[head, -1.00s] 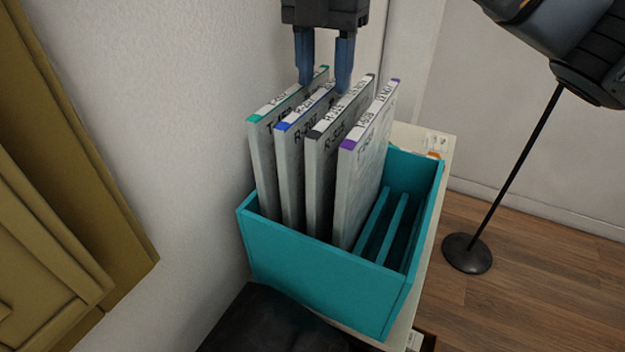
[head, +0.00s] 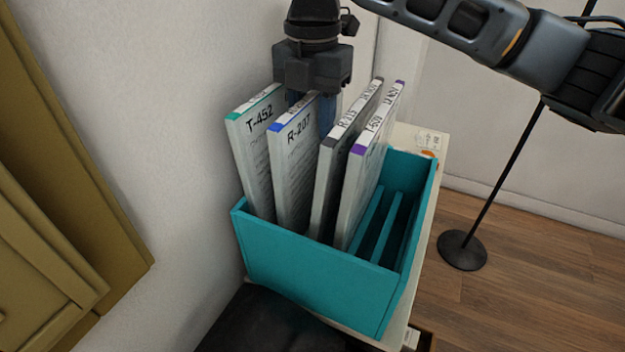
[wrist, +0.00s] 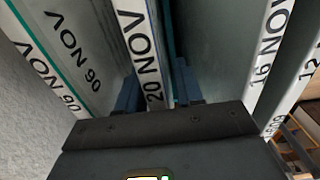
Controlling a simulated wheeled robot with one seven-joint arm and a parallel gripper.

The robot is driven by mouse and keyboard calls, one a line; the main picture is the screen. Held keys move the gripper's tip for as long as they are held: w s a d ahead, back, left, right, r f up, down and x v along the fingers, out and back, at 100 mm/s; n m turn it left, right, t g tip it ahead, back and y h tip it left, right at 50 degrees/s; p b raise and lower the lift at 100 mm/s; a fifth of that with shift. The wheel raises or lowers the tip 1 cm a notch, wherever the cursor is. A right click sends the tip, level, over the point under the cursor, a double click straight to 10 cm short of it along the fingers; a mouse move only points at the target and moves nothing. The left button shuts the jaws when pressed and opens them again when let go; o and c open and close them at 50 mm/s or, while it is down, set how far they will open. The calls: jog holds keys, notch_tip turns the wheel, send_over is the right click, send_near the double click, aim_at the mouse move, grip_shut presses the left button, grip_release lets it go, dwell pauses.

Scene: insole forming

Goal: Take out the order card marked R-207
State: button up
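The order card R-207 (head: 293,165) has a blue top corner and stands tilted in the teal bin (head: 305,278). My gripper (head: 310,112) is lowered over it, with one finger on each side of its upper part. In the wrist view the card's white top edge, reading 20 NOV (wrist: 145,55), runs between the blue fingers (wrist: 156,92). The fingers look very near its faces; whether they press on it cannot be told. Card T-452 (head: 252,150) leans to the left of R-207. A grey-cornered card (head: 328,185) is to its right, beyond the other finger.
A purple-cornered card (head: 357,180) stands rightmost, beside empty slots (head: 385,225) of the bin. A white wall (head: 150,110) is close on the left, with an olive panelled piece (head: 60,200) in front. A black stand base (head: 462,250) is on the floor at right.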

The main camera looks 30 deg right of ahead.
grip_shut()
jog(key=shift+r, duration=0.15)
dwell(0.4)
